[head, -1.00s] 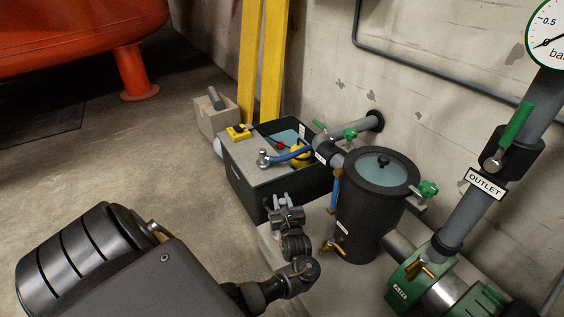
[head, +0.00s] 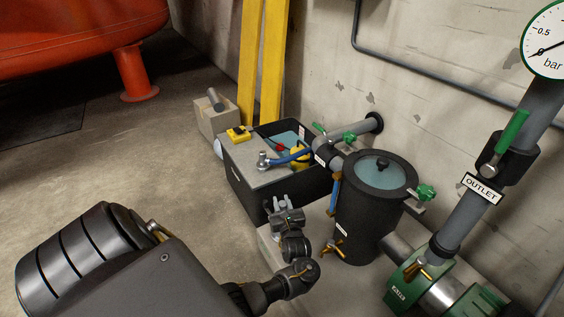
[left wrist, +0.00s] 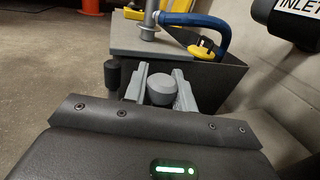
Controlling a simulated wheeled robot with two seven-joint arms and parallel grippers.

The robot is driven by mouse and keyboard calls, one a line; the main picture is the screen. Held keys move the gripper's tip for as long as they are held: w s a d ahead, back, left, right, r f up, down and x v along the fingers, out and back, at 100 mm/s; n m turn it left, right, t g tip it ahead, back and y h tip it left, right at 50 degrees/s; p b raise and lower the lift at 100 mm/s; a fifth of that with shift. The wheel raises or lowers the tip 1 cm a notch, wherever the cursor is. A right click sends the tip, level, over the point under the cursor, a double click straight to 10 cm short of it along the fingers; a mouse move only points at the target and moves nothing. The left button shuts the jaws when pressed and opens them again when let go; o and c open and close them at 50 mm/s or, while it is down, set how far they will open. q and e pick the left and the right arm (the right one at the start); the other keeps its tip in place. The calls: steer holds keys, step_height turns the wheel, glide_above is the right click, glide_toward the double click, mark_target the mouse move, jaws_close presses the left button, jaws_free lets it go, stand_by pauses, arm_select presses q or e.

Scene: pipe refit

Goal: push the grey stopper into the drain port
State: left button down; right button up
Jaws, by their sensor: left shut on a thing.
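My left gripper (head: 282,204) is in front of the black strainer pot (head: 370,215), to its left and low down. In the left wrist view, its two grey fingers (left wrist: 161,88) are shut on the grey stopper (left wrist: 160,90), whose rounded end shows between them. In the head view the stopper is too small to make out clearly. A brass valve (head: 335,249) sits low on the pot's near side. I cannot make out the drain port in either view. My right gripper is not in view.
A dark open crate (head: 242,190) with a grey board (head: 252,163), blue hose (head: 290,156) and yellow items stands behind the gripper. A green-handled outlet pipe (head: 470,205) and a green pump (head: 420,285) are at right. Floor at left is clear.

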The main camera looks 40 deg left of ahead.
arm_select(q)
steer(key=shift+f+b, duration=0.3)
steer(key=shift+f, duration=0.25)
steer(key=c, duration=1.4)
jaws_free()
steer(key=shift+p+v, duration=0.7)
steer(key=shift+v, duration=0.2)
steer(key=p+v, duration=0.4)
steer(key=v, duration=0.5)
steer(key=shift+s+d+f, duration=0.1)
steer(key=shift+f, duration=0.05)
